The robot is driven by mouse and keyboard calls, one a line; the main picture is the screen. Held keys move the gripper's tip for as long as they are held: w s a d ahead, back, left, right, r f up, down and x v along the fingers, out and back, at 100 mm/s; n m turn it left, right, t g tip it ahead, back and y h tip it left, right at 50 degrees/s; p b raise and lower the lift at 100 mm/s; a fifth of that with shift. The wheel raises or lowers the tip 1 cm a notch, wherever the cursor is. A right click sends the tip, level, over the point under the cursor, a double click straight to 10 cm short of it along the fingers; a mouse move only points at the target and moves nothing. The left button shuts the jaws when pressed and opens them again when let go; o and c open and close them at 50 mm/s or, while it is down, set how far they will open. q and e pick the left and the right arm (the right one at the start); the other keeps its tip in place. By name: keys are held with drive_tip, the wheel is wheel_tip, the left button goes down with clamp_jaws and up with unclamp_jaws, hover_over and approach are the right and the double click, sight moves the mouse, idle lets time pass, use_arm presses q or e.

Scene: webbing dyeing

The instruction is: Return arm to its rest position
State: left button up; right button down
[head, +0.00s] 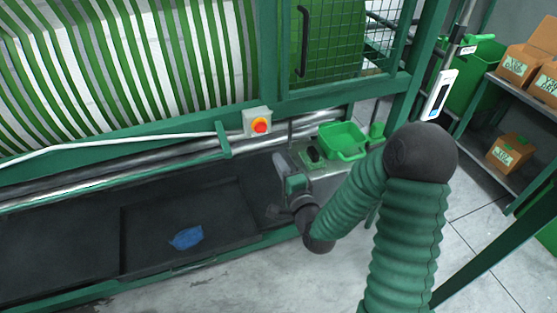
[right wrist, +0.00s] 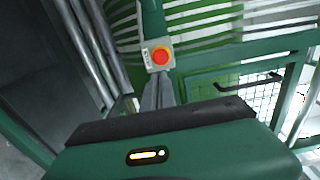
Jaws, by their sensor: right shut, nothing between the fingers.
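My right arm comes in from the lower right of the head view, bent at a raised elbow. Its gripper (head: 280,164) is held low in front of the machine, below and slightly right of the emergency stop button (head: 260,126). In the right wrist view the fingers of this gripper (right wrist: 158,80) are together, with nothing seen between them. There they point toward the red button (right wrist: 160,56) on its pale box. I cannot tell the exact gap to the box. My left gripper is not in view.
A blue patch (head: 187,238) lies in the black tray (head: 140,260). A green bin (head: 342,139) stands just beyond my right gripper. A green frame post (head: 418,60) rises behind my elbow. Shelving with cardboard boxes (head: 510,152) is at the right. Light floor shows at the bottom.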

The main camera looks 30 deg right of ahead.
idle(0.3)
drive_tip(key=s+a+f+n+g+y, duration=0.4)
drive_tip(key=a+f+n+g, duration=0.5)
drive_tip(key=n, duration=0.3)
drive_tip(key=s+a+f+n+g, duration=0.1)
drive_tip(key=s+a+n+g, duration=0.1)
drive_tip(key=s, duration=0.5)
drive_tip(key=s+a+f+n+g, duration=0.1)
drive_tip(key=s+a+n+g, duration=0.1)
drive_tip(key=s+n, duration=0.4)
drive_tip(key=shift+s+a+n+g, duration=0.2)
drive_tip(key=shift+s+n+g, duration=0.15)
drive_tip(key=shift+g, duration=0.55)
drive_tip(key=shift+a+r, duration=0.1)
drive_tip(key=shift+a, duration=0.1)
drive_tip(key=shift+d, duration=0.1)
